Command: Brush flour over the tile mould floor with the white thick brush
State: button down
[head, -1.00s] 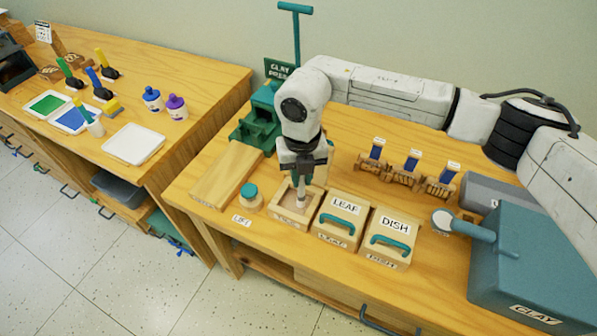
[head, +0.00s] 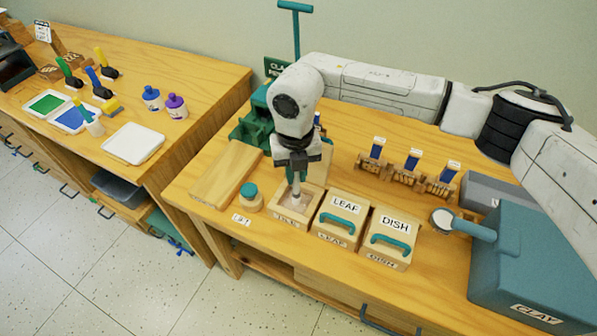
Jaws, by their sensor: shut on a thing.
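The tile mould (head: 313,205) is an open square wooden box on the right bench, left of the lidded LEAF box. Its floor looks pale in places. My gripper (head: 297,168) points down above the mould and is shut on the white thick brush (head: 296,188). The brush hangs roughly upright with its tip inside the mould. I cannot tell for sure whether the tip touches the floor. The gripper hides the brush's upper part.
The LEAF box (head: 343,207) and DISH box (head: 396,224) stand close on the right. A small teal-lidded jar (head: 250,196) and a wooden board (head: 226,174) are on the left. A green clay press (head: 250,128) stands behind. A blue CLAY bin (head: 530,255) fills the right end.

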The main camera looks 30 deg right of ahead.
jog(key=shift+w+a, duration=0.15)
jog(key=shift+w, duration=0.1)
jog(key=shift+w+a, duration=0.1)
jog(key=shift+w, duration=0.05)
jog(key=shift+w+a, duration=0.2)
jog(key=shift+w, duration=0.05)
jog(key=shift+s+d, duration=0.1)
jog(key=shift+s, duration=0.05)
